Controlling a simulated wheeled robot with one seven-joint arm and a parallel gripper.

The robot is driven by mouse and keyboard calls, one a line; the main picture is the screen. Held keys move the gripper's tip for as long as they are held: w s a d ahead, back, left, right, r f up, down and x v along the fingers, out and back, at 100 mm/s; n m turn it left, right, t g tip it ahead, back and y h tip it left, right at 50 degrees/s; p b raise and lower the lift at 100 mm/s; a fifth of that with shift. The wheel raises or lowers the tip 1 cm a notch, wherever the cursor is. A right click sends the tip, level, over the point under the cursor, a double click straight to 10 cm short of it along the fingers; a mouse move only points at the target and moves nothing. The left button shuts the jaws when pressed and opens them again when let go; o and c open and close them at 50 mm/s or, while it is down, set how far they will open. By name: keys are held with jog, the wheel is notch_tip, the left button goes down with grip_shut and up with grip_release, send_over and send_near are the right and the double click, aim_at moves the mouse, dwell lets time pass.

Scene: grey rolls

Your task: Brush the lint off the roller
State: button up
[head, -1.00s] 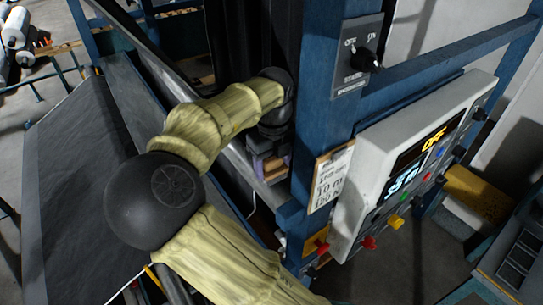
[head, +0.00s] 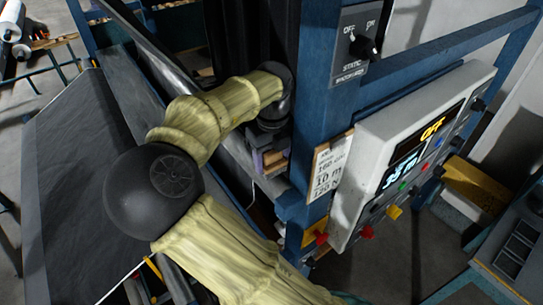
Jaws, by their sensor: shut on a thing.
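My gripper (head: 268,140) is at the end of my arm in the upper middle of the head view, mostly hidden by my wrist and dark. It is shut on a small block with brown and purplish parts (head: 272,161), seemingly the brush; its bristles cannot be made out. The block is close to a long grey bar (head: 175,85) that slants down to the blue post. I cannot tell whether this bar is the roller, or whether the block touches it. No lint can be made out.
A blue post (head: 318,110) stands just right of my gripper, with an OFF/ON static switch (head: 361,47) and a paper tag (head: 328,166). A white control panel (head: 410,150) with coloured buttons juts out to the right. A dark grey sheet (head: 75,170) slopes at left.

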jog(key=shift+f+b, duration=0.3)
jog(key=shift+f, duration=0.45)
jog(key=shift+w+r, duration=0.1)
jog(key=shift+w+a+p, duration=0.5)
jog(key=shift+w+p, duration=0.05)
jog(key=shift+w, duration=0.2)
jog(key=shift+w+a, duration=0.6)
jog(key=shift+w, duration=0.25)
jog(key=shift+s, duration=0.15)
jog(key=shift+s+d, duration=0.6)
jog(key=shift+s, duration=0.2)
jog(key=shift+s+d, duration=0.6)
jog(key=shift+s, duration=0.2)
jog(key=shift+w, duration=0.1)
